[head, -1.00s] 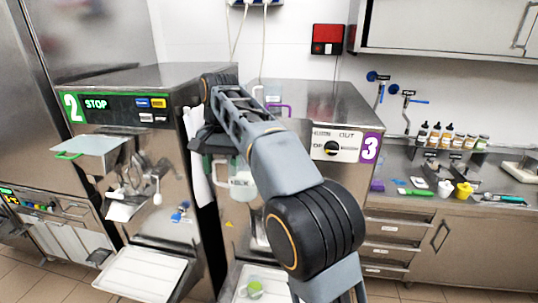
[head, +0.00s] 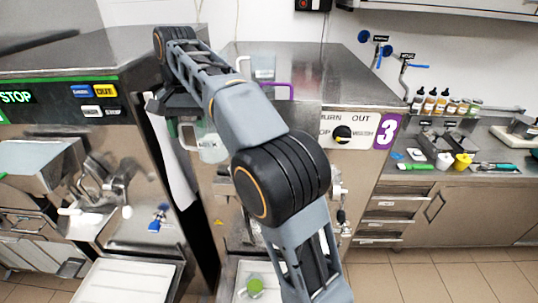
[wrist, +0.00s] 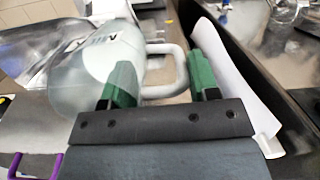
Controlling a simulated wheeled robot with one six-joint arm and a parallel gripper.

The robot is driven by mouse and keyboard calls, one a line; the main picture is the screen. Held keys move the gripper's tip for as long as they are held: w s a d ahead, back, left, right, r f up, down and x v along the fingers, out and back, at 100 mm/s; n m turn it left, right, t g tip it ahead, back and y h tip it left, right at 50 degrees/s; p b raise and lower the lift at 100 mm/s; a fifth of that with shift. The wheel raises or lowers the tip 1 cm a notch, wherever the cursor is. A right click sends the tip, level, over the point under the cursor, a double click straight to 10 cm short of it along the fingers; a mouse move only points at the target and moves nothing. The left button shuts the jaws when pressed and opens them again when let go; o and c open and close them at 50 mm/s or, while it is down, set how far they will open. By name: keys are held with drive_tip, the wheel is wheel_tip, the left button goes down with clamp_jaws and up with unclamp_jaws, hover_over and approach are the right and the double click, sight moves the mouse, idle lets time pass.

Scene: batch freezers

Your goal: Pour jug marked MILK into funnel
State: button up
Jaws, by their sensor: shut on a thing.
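My gripper (wrist: 163,82) has green fingers on both sides of the pale handle (wrist: 176,66) of a clear jug (wrist: 95,85). The jug carries dark letters, only partly legible, that look like the start of MILK. In the head view the jug (head: 212,148) hangs in front of machine 3, partly behind my arm, and looks roughly upright. Its contents are hard to make out. My gripper (head: 187,134) is partly hidden there. I cannot pick out a funnel for certain; a clear vessel (head: 264,68) stands on machine 3 beside a purple handle (head: 278,86).
Machine 2 (head: 60,75) stands close on the left, with a hanging white sheet (head: 172,150) at its side. A white tray (head: 125,282) is below it. A green-topped cup (head: 254,287) sits low in front of machine 3. The right counter holds several bottles (head: 440,103).

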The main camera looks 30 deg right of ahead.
drive_tip(key=shift+d+r, duration=0.1)
drive_tip(key=shift+d, duration=0.05)
drive_tip(key=shift+s+d+r+t+y, duration=0.4)
drive_tip(key=shift+d+r+t+y, duration=0.25)
drive_tip(key=shift+r+y, duration=0.2)
drive_tip(key=shift+s+d+r+t+y, duration=0.1)
drive_tip(key=shift+s+d+t+y, duration=0.3)
drive_tip(key=shift+d+y, duration=0.4)
drive_tip(key=d+y, duration=0.1)
drive_tip(key=s+d+t+y, duration=0.1)
drive_tip(key=d+y, duration=0.1)
drive_tip(key=s+d+r+t+y, duration=0.1)
drive_tip(key=y, duration=0.1)
drive_tip(key=shift+s+d+t+y, duration=0.1)
drive_tip(key=shift+d+t+y, duration=0.15)
drive_tip(key=shift+d, duration=0.1)
drive_tip(key=shift+s+d+f+n+y+b, duration=0.15)
drive_tip(key=shift+d+n+y+b, duration=0.15)
drive_tip(key=shift+y+b, duration=0.35)
drive_tip(key=shift+d+t+y+b, duration=0.1)
drive_tip(key=shift+t+y+b, duration=0.15)
drive_tip(key=shift+t+b, duration=0.1)
